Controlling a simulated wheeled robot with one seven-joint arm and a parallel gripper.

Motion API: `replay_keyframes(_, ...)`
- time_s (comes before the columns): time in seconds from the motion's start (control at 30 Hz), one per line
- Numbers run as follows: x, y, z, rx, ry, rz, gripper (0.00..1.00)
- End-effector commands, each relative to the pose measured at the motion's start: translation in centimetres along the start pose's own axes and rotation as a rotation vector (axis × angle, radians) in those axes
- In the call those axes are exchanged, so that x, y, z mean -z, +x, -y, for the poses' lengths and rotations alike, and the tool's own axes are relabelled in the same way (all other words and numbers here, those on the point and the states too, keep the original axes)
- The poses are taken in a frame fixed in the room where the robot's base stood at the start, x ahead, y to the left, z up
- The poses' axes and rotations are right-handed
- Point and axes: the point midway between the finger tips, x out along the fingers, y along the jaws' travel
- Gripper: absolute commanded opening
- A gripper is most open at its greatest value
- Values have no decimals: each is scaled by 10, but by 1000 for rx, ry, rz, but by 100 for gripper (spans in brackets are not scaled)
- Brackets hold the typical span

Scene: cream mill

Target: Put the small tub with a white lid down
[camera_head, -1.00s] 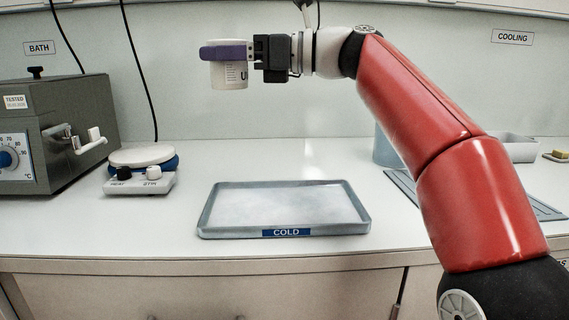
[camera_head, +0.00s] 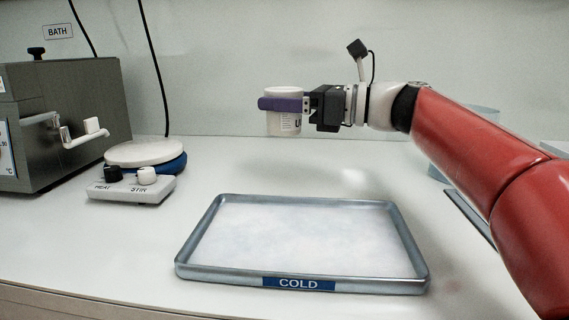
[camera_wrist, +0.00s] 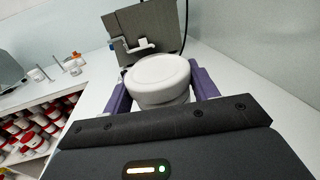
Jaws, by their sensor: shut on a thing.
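The small tub with a white lid (camera_head: 284,123) is held upright in the air, above and behind the cold tray. My gripper (camera_head: 282,104) is shut on it, with purple fingers on either side. In the wrist view the round white lid (camera_wrist: 158,76) sits between the two purple fingers (camera_wrist: 160,92).
A hot plate stirrer (camera_head: 130,188) stands left of the tray. A grey bath unit (camera_head: 80,110) with a lever is farther left. Several red-and-white tubs (camera_wrist: 35,135) fill shelves in the wrist view.

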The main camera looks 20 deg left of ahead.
Motion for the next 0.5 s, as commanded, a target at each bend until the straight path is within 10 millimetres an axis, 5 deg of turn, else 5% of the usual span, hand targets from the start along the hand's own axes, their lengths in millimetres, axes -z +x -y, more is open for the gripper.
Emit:
replay_keyframes(0.13, 36, 0, -1, 0, 2, 0, 33)
replay_keyframes(0.5, 70, 0, 0, -1, 2, 0, 33)
